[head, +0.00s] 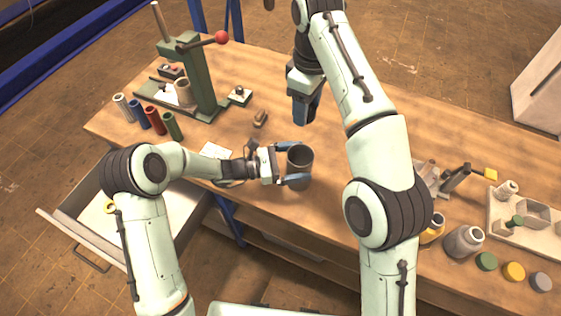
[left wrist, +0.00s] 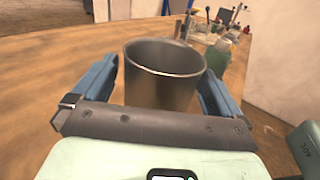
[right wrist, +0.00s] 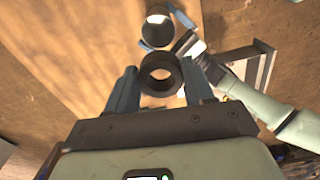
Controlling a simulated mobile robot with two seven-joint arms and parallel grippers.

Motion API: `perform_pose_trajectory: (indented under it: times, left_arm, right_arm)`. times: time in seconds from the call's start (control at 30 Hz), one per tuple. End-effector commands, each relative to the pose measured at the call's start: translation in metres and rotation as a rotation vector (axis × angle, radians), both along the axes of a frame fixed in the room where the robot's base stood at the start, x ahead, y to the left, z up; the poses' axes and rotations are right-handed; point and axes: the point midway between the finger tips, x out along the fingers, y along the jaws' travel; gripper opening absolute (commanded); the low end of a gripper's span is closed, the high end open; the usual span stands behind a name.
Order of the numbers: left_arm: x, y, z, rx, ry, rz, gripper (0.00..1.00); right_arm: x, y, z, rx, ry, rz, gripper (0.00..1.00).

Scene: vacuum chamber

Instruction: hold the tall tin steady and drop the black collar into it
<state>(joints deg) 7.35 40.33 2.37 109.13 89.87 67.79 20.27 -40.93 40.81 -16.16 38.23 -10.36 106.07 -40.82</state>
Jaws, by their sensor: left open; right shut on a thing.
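The tall tin (head: 300,160) is a grey, open-topped metal cylinder standing upright on the bench near its front edge. My left gripper (head: 299,166) is open, with one blue finger on each side of the tin. In the left wrist view, the tin (left wrist: 163,88) stands between the fingers with a gap on both sides. My right gripper (head: 306,112) is behind the tin in the head view. In the right wrist view, it is shut on the black collar (right wrist: 160,91), a thick dark ring, with the tin (right wrist: 157,32) beyond it. The collar is hidden in the head view.
A green press (head: 200,80) with a red-knobbed lever stands at the back left, beside several coloured tubes (head: 154,120). An open drawer (head: 85,212) juts out at front left. Bottles, coloured caps and a pale fixture tray (head: 525,225) lie at the right.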

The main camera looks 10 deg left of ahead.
Motion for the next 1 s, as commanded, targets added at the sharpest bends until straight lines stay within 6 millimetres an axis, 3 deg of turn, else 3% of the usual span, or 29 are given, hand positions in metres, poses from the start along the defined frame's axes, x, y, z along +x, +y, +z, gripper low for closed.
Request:
perform_pose_trajectory:
  times: [0.13,0.47,0.6,0.63,1.0]
  left_arm:
    - [0.003,-0.011,0.0,0.0,-0.001,0.0,1.0]
    - [0.004,-0.014,0.0,0.0,-0.001,0.0,1.0]
    - [0.004,-0.014,0.0,0.0,-0.001,0.0,0.54]
    - [0.004,-0.014,0.0,0.0,-0.001,0.0,0.48]
    - [0.004,-0.013,0.0,0.0,-0.001,0.0,0.48]
  right_arm:
    - [0.0,0.0,0.001,0.0,-0.001,0.0,0.13]
    - [0.0,0.0,0.001,0.0,-0.001,0.0,0.13]
    - [0.0,0.0,0.001,0.0,-0.001,0.0,0.13]
    - [0.0,0.0,0.001,0.0,-0.001,0.0,0.13]
    - [0.0,0.0,-0.014,-0.001,0.0,0.0,0.13]
